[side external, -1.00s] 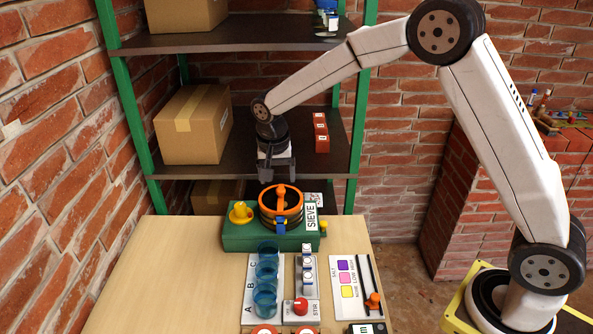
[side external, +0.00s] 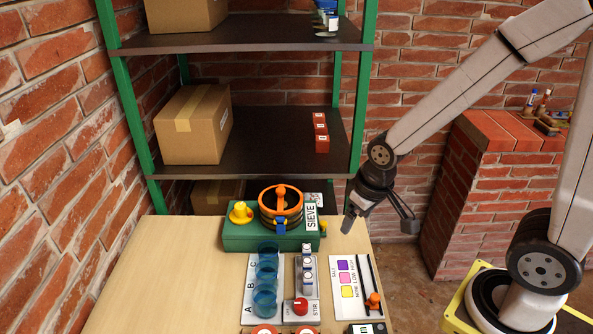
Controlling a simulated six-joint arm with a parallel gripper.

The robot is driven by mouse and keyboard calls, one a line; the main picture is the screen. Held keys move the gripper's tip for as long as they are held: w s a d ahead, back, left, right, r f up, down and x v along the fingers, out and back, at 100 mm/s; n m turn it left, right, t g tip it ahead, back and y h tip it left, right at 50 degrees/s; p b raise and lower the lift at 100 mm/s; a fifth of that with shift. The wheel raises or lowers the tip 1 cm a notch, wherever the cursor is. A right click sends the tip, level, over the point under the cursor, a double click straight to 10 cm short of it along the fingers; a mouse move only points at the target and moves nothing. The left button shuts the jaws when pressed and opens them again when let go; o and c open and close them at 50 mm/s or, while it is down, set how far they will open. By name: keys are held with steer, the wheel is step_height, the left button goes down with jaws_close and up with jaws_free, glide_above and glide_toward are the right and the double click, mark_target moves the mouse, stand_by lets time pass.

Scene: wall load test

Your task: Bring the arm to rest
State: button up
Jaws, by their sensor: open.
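My gripper (side external: 378,225) is open and empty. It hangs in the air at the right edge of the wooden table, to the right of the green sieve station, with its fingers pointing down and spread apart. The sieve station (side external: 240,241) carries an orange-rimmed round sieve (side external: 281,207) and a yellow knob (side external: 241,213). My gripper appears apart from the sieve station and everything else on the table.
Blue cups (side external: 267,273), a stir rack (side external: 306,290) and a salt colour card (side external: 345,285) stand on the wooden table (side external: 165,270). A brick counter (side external: 490,195) stands right.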

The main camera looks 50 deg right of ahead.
steer(key=shift+s+f+n, duration=0.2)
steer(key=shift+s+n, duration=0.1)
steer(key=shift+s, duration=0.5)
steer(key=shift+w, duration=0.1)
steer(key=t, duration=0.2)
glide_toward(240, 205)
steer(key=shift+x, duration=1.2)
steer(key=shift+w+f, duration=0.1)
steer(key=shift+x, duration=3.75)
steer(key=shift+c, duration=0.2)
